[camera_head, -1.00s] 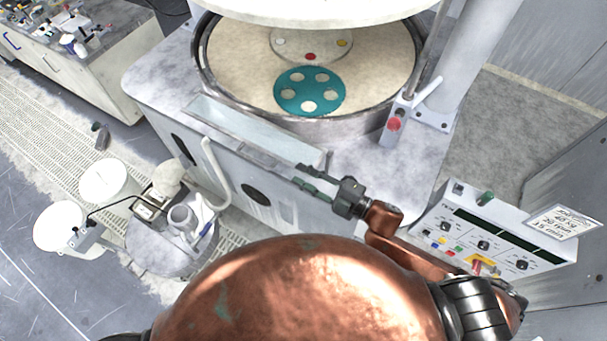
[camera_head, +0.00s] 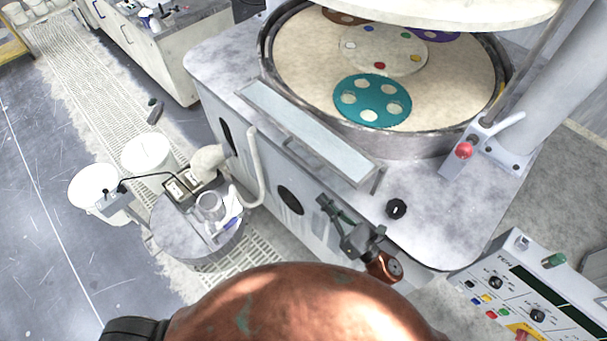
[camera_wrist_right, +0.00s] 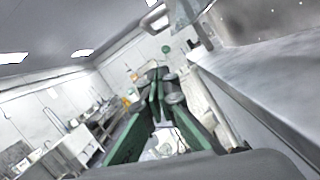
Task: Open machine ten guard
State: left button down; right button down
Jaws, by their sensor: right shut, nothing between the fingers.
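The polishing machine has a round cream platen (camera_head: 440,95) with a teal carrier disc (camera_head: 372,101) on it. A pale flat panel (camera_head: 305,130), which looks like the guard, lies along the front edge of the machine top. A thin bar handle (camera_head: 318,160) runs along its front side. My right gripper (camera_head: 328,207) is shut and empty in front of the machine's front face, below the panel and apart from the handle. Its green fingers also show closed together in the right wrist view (camera_wrist_right: 157,88). My left gripper is not in view.
A black knob (camera_head: 396,209) is on the machine's front right. A red button (camera_head: 464,150) stands beside the platen. A control panel (camera_head: 520,285) is at lower right. A round drum (camera_head: 195,230) with small items and white buckets (camera_head: 95,185) stand at left. Floor is free at far left.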

jog(key=w+a+r+n+p, duration=0.1)
jog(key=w+a+r+p, duration=0.3)
jog(key=w+a, duration=0.3)
jog(key=shift+w+r, duration=0.15)
jog(key=shift+r, duration=0.4)
